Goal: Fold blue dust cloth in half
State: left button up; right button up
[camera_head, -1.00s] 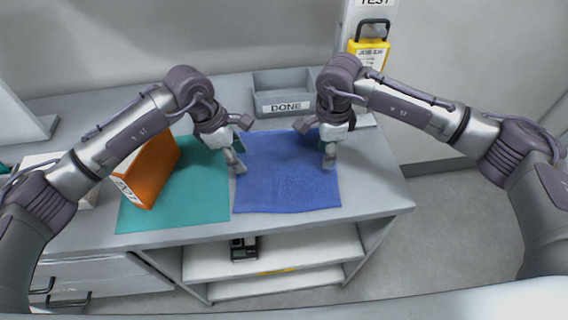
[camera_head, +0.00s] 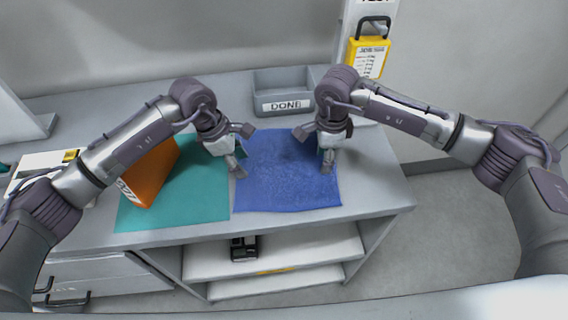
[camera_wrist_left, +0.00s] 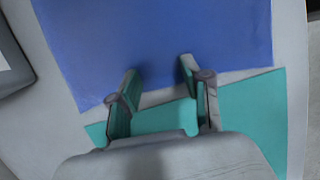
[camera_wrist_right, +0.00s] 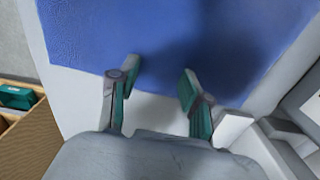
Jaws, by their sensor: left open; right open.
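The blue dust cloth (camera_head: 287,182) lies spread flat and unfolded on the grey table. It also shows in the left wrist view (camera_wrist_left: 160,35) and the right wrist view (camera_wrist_right: 150,30). My left gripper (camera_head: 240,168) is open and empty at the cloth's left edge; in the left wrist view its fingertips (camera_wrist_left: 158,68) reach over that edge. My right gripper (camera_head: 326,164) is open and empty at the cloth's right edge; in the right wrist view its fingertips (camera_wrist_right: 160,70) reach the edge. I cannot tell whether the fingers touch the cloth.
A teal mat (camera_head: 195,200) lies left of the cloth, with an orange box (camera_head: 152,172) standing on it. A grey tray labelled DONE (camera_head: 283,106) stands behind the cloth. A yellow tagged holder (camera_head: 367,58) hangs at the back right. The table's front edge is just below the cloth.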

pick_arm(q)
jog(key=shift+f, duration=0.1)
pick_arm(e)
jog(key=shift+f, duration=0.1)
pick_arm(q)
jog(key=shift+s+f, duration=0.1)
jog(key=shift+s, duration=0.05)
grip_shut()
pick_arm(e)
jog(key=shift+s+f, duration=0.1)
jog(key=shift+s, duration=0.05)
grip_shut()
